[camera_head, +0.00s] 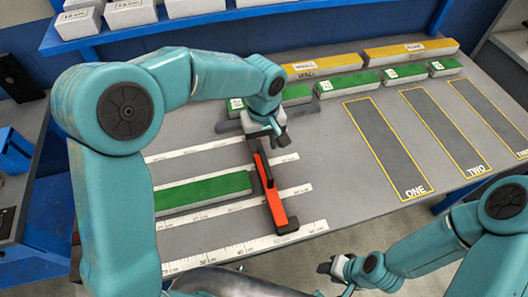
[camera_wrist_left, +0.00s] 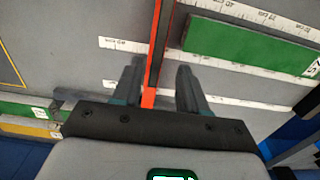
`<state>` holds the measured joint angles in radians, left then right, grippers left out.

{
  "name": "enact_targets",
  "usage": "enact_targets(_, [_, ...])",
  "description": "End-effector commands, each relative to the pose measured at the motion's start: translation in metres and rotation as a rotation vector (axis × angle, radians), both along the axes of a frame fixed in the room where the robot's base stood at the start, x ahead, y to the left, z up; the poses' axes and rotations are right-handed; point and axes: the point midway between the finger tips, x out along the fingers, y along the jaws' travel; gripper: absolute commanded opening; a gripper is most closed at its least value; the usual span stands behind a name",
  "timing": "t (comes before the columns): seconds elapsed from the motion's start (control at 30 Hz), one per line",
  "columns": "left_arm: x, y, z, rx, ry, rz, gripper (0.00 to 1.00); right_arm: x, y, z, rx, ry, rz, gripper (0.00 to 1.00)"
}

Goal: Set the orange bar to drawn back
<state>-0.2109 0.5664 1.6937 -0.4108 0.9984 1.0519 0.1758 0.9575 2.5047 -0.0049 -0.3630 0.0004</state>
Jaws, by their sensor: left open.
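The orange bar (camera_head: 274,205) lies across the white rulers on the grey table, with a dark raised part along its upper half. Its near end is by the lowest ruler, and its far end runs under my left gripper (camera_head: 268,134). In the left wrist view, the open fingers of my left gripper (camera_wrist_left: 160,85) stand on either side of the orange bar (camera_wrist_left: 156,60). I cannot tell whether they touch it. My right gripper (camera_head: 338,272) is low in the head view, off the table's front edge and away from the bar; its jaw opening is unclear.
A green block (camera_head: 205,192) lies left of the bar, between rulers. Green blocks (camera_head: 348,85) and yellow blocks (camera_head: 410,50) line the back. Yellow-outlined lanes (camera_head: 388,150) lie at right. A blue shelf (camera_head: 190,25) with white boxes stands behind.

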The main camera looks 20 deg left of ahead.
Motion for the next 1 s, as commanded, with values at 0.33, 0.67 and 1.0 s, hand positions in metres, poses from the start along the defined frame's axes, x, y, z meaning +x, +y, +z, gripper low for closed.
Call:
enact_targets(0.33, [0.003,-0.001,-0.054,0.000,0.001,-0.003,0.43,0.000,0.000,0.004,0.000,0.000,0.000,0.43])
enact_targets(0.67, [0.004,0.000,-0.059,-0.001,-0.001,-0.002,0.43,0.000,0.000,0.004,0.000,0.000,0.000,0.43])
enact_targets(1.0, [0.004,0.000,-0.059,-0.001,-0.001,-0.002,0.00,0.000,0.000,0.004,0.000,0.000,0.000,0.43])
